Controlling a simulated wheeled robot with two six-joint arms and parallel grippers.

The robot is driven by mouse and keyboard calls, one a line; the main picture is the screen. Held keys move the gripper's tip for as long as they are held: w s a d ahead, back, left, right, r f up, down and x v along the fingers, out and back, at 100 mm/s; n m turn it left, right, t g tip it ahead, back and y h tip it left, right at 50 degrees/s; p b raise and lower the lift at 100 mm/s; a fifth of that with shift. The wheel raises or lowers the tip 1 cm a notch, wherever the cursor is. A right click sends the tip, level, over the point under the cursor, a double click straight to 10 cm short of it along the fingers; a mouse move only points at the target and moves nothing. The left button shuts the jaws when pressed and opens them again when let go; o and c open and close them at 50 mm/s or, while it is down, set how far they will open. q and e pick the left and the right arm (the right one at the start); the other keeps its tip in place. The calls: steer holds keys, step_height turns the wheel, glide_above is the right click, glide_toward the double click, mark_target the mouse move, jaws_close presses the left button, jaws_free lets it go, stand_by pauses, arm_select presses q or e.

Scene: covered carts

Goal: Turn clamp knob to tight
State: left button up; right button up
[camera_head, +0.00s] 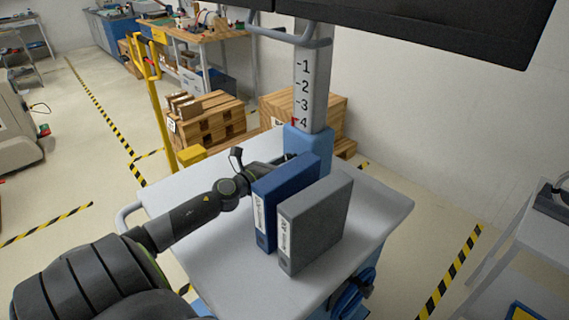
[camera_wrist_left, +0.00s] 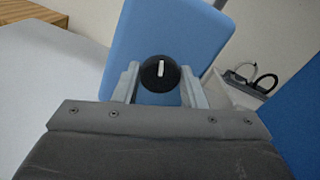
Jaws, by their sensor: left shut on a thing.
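The clamp knob (camera_wrist_left: 152,80) is round and black with a white pointer line that stands nearly upright in the left wrist view. It sits on the face of the blue clamp block (camera_wrist_left: 190,40). In the head view the clamp block (camera_head: 316,143) is at the foot of the grey post (camera_head: 313,85), which is marked 1 to 4 with a red mark near 4. My left gripper (camera_wrist_left: 160,84) is shut on the knob, with one finger on each side of it. In the head view the knob is hidden behind the blue binder. My right gripper is not in view.
A blue binder (camera_head: 284,195) and a grey binder (camera_head: 318,228) stand on the white cart top (camera_head: 373,212), close to the right of my left gripper. A dark screen (camera_head: 430,25) overhangs above. The cart top's left part is clear.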

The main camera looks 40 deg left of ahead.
arm_select(q)
steer(key=shift+f+m, duration=0.1)
steer(key=shift+m, duration=1.8)
steer(key=o, duration=1)
steer(key=shift+s, duration=0.1)
steer(key=s+b, duration=0.6)
steer(key=shift+a+f, duration=0.2)
steer(key=shift+a, duration=0.05)
steer(key=shift+s+a+b, duration=0.2)
steer(key=shift+s+b, duration=0.2)
steer(key=shift+s, duration=0.35)
steer(key=s, duration=0.3)
steer(key=s+p, duration=0.1)
steer(key=s, duration=0.2)
steer(key=s+p, duration=0.1)
steer(key=s, duration=0.2)
steer(key=shift+s+a+r, duration=0.25)
steer(key=shift+s+a, duration=0.05)
